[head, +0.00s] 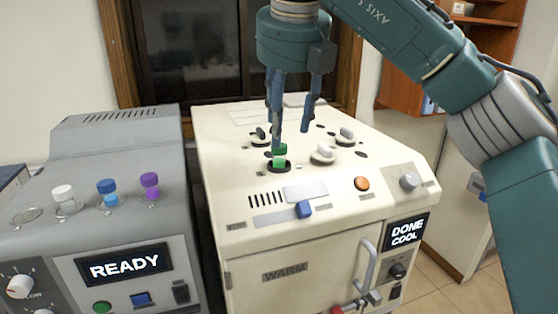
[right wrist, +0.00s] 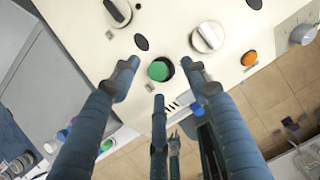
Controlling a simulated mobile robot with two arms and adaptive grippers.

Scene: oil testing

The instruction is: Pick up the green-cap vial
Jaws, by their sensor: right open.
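The green-cap vial (head: 280,158) stands in a round dark-rimmed socket on top of the cream machine. Its green cap also shows in the right wrist view (right wrist: 159,71); its lower part is hidden in the socket. My right gripper (head: 291,138) points down above the vial, open and empty, with one finger overlapping the cap's upper edge in the head view. In the right wrist view the cap appears between the spread fingertips (right wrist: 162,78); whether any finger touches it I cannot tell.
A grey machine (head: 120,225) at left, reading READY, holds white-cap (head: 63,193), blue-cap (head: 107,188) and purple-cap (head: 150,182) vials.

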